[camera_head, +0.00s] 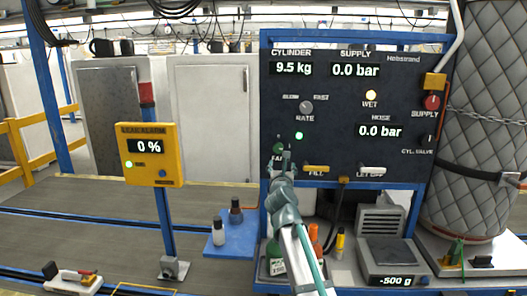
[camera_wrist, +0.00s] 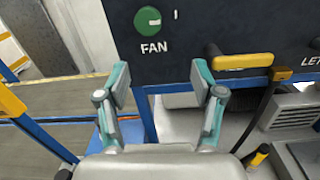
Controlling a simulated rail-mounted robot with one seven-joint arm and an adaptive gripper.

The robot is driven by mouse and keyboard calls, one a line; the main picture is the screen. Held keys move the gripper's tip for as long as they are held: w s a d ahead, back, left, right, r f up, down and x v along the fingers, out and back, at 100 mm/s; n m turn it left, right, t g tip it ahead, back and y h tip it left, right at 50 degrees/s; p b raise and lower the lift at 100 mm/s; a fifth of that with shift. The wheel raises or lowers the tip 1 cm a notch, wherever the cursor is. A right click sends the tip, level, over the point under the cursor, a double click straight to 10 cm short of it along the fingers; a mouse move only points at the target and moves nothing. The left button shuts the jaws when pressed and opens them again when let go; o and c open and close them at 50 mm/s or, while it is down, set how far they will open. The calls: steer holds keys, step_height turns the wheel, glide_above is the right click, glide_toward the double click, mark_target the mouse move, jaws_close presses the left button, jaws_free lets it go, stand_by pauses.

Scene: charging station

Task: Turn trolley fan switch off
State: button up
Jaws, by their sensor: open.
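The fan switch is a round green knob (camera_wrist: 148,20) on the dark panel, above the white word FAN. A short pale line shows on its face, and a small white tick mark is at its upper right. My gripper (camera_wrist: 160,78) is open and empty, its two fingers below the knob in the wrist view and apart from it in the picture. In the head view the knob (camera_head: 279,148) shows just above my gripper (camera_head: 283,160), which partly covers the FAN label. How far the fingertips are from the panel is hard to tell.
A yellow FILL handle (camera_wrist: 238,60) sticks out to the right of the fan switch. A white LET OFF handle (camera_head: 371,170) is further right. The rate knob (camera_head: 306,107) and a lit green lamp (camera_head: 299,135) are above. A yellow leak alarm box (camera_head: 149,155) stands left.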

mark_target(278, 148)
steer(key=w+r, duration=0.1)
steer(key=w, duration=0.2)
steer(key=w+r+m+p, duration=0.1)
steer(key=w, duration=0.3)
steer(key=w+m+p, duration=0.1)
steer(key=w, duration=0.2)
steer(key=shift+w+d+r, duration=0.15)
steer(key=shift+w+r, duration=0.25)
steer(key=c, duration=1.1)
